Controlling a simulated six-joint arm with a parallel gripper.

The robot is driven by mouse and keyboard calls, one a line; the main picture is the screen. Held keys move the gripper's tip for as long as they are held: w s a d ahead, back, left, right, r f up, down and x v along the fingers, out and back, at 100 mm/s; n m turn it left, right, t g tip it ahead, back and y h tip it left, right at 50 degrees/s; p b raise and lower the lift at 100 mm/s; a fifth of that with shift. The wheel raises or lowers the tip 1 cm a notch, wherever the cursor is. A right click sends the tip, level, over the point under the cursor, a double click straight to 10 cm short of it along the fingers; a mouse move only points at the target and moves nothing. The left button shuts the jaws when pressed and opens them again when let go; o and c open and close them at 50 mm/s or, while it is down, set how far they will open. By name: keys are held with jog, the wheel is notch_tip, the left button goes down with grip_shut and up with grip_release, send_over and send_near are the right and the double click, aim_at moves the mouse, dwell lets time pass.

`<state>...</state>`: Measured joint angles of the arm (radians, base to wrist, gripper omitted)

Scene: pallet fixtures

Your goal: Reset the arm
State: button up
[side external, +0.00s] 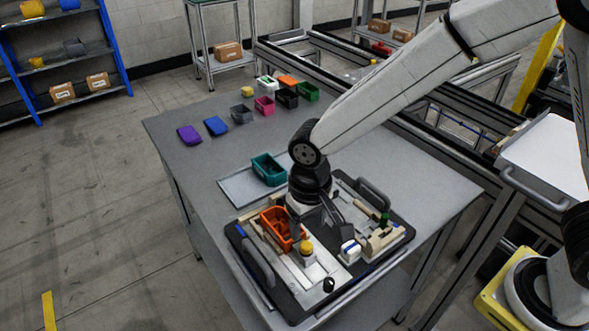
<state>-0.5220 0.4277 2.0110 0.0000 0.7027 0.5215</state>
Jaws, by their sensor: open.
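My gripper (318,228) is low over the black pallet (293,309) at the front of the grey table. It points down and is open. An orange bin (277,227) stands on the pallet just left of it. A yellow-topped piece (306,247) sits on a pale block below the gripper, close to one finger; I cannot tell if they touch. A white and blue piece (350,252) is to the right of the gripper. A green piece (384,219) stands by beige fixture blocks at the pallet's right.
A teal bin (268,170) stands on a light plate (238,190) behind the pallet. Several small coloured bins and blocks, such as a purple one (189,135), are at the table's back. The pallet has raised handles (373,194).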

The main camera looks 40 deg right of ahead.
jog(key=s+d+r+t, duration=0.1)
jog(key=s+d, duration=0.2)
jog(key=d, duration=0.7)
jog(key=s+d+t, duration=0.1)
jog(key=s+d, duration=0.2)
jog(key=d, duration=0.7)
jog(key=shift+s+r+t, duration=0.3)
jog(key=shift+s+r, duration=0.05)
